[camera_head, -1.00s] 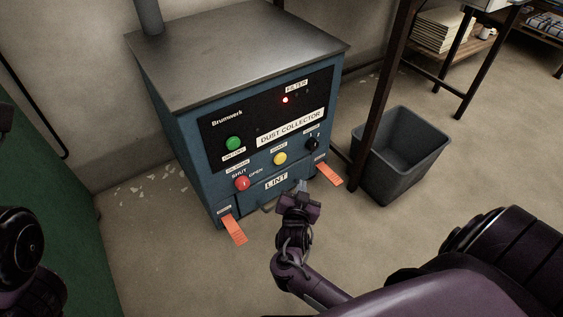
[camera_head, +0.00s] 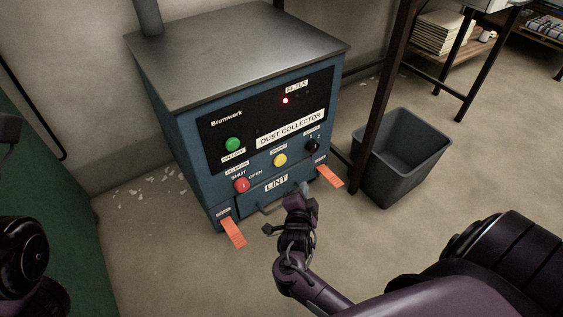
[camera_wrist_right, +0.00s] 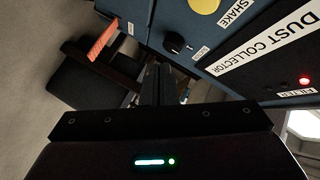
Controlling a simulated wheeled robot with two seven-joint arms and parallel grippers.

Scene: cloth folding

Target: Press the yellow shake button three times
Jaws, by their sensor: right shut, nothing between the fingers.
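The yellow shake button (camera_head: 280,160) sits on the blue front of the dust collector (camera_head: 190,150), left of a black knob (camera_head: 312,146). In the right wrist view the yellow button (camera_wrist_right: 203,4) is cut by the top edge, beside the SHAKE label (camera_wrist_right: 236,12). My right gripper (camera_head: 304,189) is shut and empty, in front of the collector's lower front, below and right of the button and apart from it. Its closed fingers (camera_wrist_right: 157,85) point toward the panel in the wrist view. Of my left arm, only dark parts show at the left edge; its fingers cannot be made out.
A green button (camera_head: 233,144), a red knob (camera_head: 241,185) and a lit red FILTER lamp (camera_head: 285,100) share the front. Orange tabs (camera_head: 233,232) stick out low at both sides. The LINT drawer (camera_head: 262,197) has a handle. A grey bin (camera_head: 402,155) stands right, beyond a dark post (camera_head: 384,95).

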